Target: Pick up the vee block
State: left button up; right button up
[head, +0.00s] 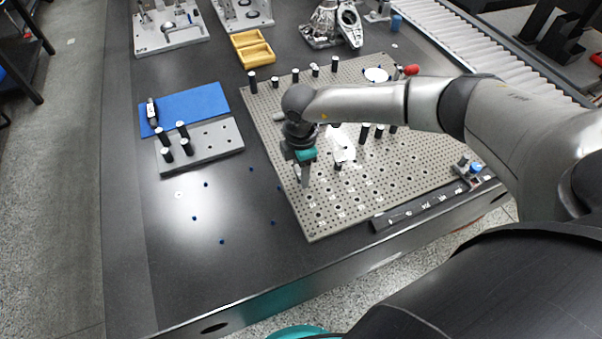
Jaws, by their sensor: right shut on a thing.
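My right gripper (304,172) hangs from the arm that comes in from the right. It is over the left part of the perforated grey plate (330,212), pointing down. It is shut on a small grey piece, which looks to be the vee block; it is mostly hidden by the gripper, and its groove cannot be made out. I cannot tell whether the piece touches the plate. My left gripper is not in view.
Several black posts with white tops stand on the plate and on a smaller grey block (226,137) by a blue mat (190,106). A yellow tray (253,50) is behind. A dark bar (428,208) lies along the plate's front right edge. The table's front left is mostly clear.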

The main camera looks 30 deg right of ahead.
grip_shut()
jog(key=shift+r, duration=0.1)
